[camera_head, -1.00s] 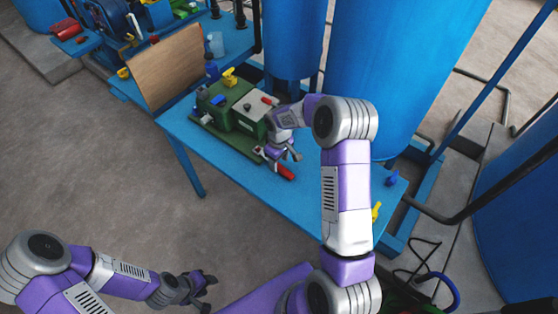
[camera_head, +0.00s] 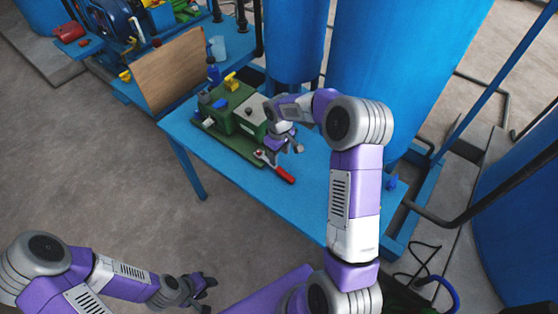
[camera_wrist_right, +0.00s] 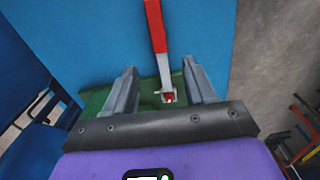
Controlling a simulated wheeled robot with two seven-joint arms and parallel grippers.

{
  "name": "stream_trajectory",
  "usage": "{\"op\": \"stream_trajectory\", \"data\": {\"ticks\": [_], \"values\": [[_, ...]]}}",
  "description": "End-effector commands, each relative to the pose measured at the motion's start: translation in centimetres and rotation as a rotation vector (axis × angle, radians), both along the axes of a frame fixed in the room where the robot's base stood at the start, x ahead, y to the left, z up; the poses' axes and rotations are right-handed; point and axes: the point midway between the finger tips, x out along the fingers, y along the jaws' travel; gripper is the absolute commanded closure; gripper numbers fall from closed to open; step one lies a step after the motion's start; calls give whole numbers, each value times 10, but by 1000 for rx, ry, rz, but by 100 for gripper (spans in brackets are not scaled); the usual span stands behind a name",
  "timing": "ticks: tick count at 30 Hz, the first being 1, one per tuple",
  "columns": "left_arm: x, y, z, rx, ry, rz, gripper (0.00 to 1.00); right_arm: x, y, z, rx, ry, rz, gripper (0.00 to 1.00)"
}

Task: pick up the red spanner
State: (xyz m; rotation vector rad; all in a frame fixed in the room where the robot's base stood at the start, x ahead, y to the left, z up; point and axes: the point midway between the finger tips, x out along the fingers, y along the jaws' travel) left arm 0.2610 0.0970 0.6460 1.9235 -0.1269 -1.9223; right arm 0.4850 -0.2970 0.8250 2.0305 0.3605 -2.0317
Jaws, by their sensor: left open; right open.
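A red-handled tool (camera_head: 285,175) with a metal shaft lies at the front edge of the green machine's base. In the right wrist view its red handle (camera_wrist_right: 155,28) points away and its metal end sits in or on a small bracket; I cannot tell whether it is a loose spanner or a fixed lever. My right gripper (camera_head: 287,148) is open just above it. In the right wrist view the shaft shows between the two fingers (camera_wrist_right: 160,72), with no visible grip on it. My left gripper (camera_head: 205,286) is open and empty, low over the floor, away from the table.
The green machine (camera_head: 222,122) stands on the blue table (camera_head: 310,190), with a yellow part (camera_head: 231,81) on top. A brown board (camera_head: 169,68) stands behind left. Large blue tanks (camera_head: 405,60) rise behind. The front right of the table is mostly clear.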

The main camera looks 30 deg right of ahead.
Motion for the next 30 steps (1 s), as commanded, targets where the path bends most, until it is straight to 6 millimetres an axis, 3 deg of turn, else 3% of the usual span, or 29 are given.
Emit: {"op": "stream_trajectory", "data": {"ticks": [3, 14, 22, 30], "values": [[0, 0, -11, 0, 0, 0, 57, 2, -1, -11, 1, -1, -3, 45], [0, 0, -21, 0, 0, 0, 57, 4, 1, -42, 0, 0, -1, 45], [0, 0, -36, 0, 0, 0, 57, 6, 2, -82, 0, 1, -2, 45], [0, 0, -36, 0, 0, 0, 57, 7, 2, -84, -2, -2, -2, 45]]}}
